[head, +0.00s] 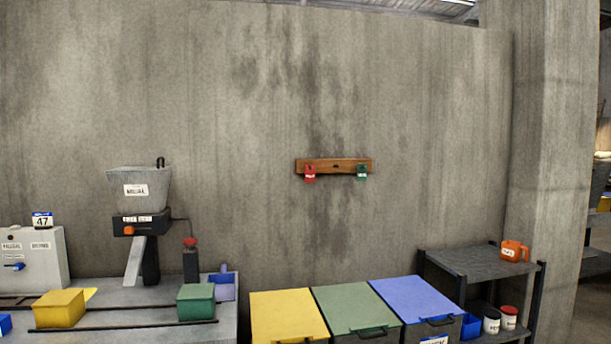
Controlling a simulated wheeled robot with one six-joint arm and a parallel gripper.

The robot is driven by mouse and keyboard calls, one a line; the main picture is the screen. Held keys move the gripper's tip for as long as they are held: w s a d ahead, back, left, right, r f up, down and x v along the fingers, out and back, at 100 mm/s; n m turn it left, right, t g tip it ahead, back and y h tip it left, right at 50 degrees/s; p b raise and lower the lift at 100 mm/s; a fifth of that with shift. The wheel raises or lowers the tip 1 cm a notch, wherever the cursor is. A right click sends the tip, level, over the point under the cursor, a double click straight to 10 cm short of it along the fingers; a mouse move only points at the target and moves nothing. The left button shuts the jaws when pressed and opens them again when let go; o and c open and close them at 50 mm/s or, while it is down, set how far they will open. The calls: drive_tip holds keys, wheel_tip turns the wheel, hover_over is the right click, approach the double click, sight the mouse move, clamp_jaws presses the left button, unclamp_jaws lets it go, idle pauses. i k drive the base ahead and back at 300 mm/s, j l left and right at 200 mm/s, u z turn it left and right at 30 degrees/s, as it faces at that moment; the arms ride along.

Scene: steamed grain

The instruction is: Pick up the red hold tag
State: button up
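A red tag (310,173) with a white label hangs at the left end of a wooden rack (340,165) on the concrete wall. Its label is too small to read. A green tag (362,172) hangs at the right end of the same rack. My gripper is not in view.
Below the rack stand yellow (288,316), green (355,309) and blue (414,298) lidded bins. A bench (110,335) with a hopper machine (139,190) is at left. A dark shelf (480,262) with an orange mug (514,251) is at right. The wall around the rack is clear.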

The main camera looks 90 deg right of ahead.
sight(309, 174)
drive_tip(key=z, duration=2.95)
